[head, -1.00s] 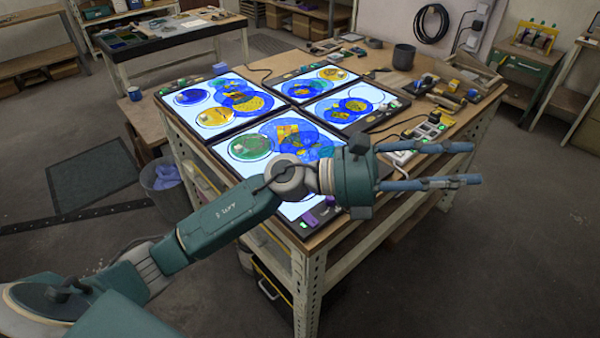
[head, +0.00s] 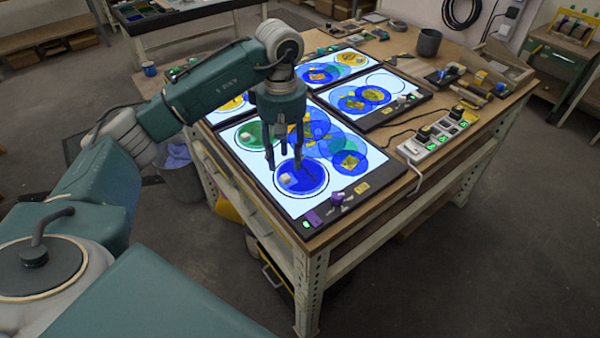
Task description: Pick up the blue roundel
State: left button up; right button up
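A dark blue roundel (head: 311,182) lies flat on the near light panel (head: 270,187), inside a dark ring outline. A small pale block (head: 286,179) sits on it. My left gripper (head: 284,167) points down over the roundel's far left part, with its fingers apart around the space above the block. It looks empty; I cannot tell whether the tips touch the roundel. A green roundel (head: 257,134) with a similar block lies just behind. Overlapping blue discs (head: 348,160) with yellow pieces lie to the right. My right gripper is not in view.
Other lit panels with blue, teal and yellow discs lie behind, one partly hidden by my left arm. A purple knob (head: 337,198) stands on the near panel's front edge. A power strip (head: 437,138) and dark cup (head: 429,42) stand on the workbench (head: 410,185).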

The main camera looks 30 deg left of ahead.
aim_at(285, 176)
pick_arm(q)
notch_tip(285, 176, down, 6)
jog(key=shift+s+r+p, duration=0.1)
jog(key=shift+r+p, duration=0.1)
jog(key=shift+p, duration=0.95)
jog(key=shift+f, duration=0.2)
grip_shut()
grip_release()
